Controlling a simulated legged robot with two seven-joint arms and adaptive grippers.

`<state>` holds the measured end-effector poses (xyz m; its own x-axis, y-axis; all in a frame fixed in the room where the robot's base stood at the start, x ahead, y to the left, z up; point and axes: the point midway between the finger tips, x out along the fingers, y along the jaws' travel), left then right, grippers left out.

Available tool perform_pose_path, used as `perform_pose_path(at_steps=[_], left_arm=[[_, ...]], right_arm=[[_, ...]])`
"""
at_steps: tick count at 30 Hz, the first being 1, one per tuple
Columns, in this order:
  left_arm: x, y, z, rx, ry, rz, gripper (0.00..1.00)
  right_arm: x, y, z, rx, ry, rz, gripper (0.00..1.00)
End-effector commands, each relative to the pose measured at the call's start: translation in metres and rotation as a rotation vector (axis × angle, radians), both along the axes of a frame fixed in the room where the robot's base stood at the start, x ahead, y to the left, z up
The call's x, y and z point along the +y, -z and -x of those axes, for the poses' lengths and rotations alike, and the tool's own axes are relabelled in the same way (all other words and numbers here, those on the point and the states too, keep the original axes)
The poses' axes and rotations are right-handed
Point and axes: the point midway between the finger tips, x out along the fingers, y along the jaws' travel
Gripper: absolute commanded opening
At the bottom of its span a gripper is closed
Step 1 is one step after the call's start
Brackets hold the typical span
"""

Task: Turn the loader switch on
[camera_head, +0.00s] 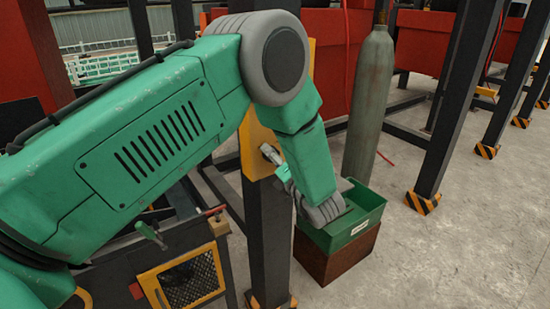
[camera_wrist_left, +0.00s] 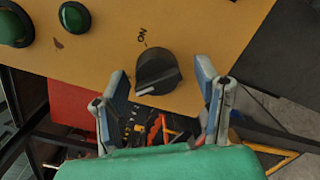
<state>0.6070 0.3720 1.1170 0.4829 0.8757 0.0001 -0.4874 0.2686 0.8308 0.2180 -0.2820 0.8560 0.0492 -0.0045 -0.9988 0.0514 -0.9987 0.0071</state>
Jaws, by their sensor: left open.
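The loader switch is a black rotary knob (camera_wrist_left: 157,72) on a yellow panel (camera_wrist_left: 200,30) in the left wrist view. An "ON" mark is printed beside it, and the knob's pale pointer line is turned away from that mark. My left gripper (camera_wrist_left: 161,76) is open, with one finger on each side of the knob; I cannot tell whether either finger touches it. In the head view my green left arm reaches to the yellow panel (camera_head: 254,140) on a dark post, and the knob is hidden there. My right gripper is not in view.
Green buttons (camera_wrist_left: 75,17) sit on the panel's upper left. In the head view, a green bin (camera_head: 362,225) on a brown block (camera_head: 336,262) and a grey gas cylinder (camera_head: 368,105) stand close right of the post. Bare concrete floor (camera_head: 450,250) is clear at right.

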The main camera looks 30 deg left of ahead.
Motion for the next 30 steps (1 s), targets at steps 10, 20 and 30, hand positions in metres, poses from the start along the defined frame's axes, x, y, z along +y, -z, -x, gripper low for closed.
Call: perform_pose_path(at_steps=[10,20,30], left_arm=[[0.000,0.001,0.000,0.003,0.000,0.001,0.07],[0.000,0.002,0.000,0.085,0.001,-0.031,0.07],[0.000,0.002,0.000,0.341,0.001,-0.135,0.08]], right_arm=[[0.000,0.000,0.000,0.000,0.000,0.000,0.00],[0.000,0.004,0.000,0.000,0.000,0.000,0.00],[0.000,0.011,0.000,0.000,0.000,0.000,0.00]])
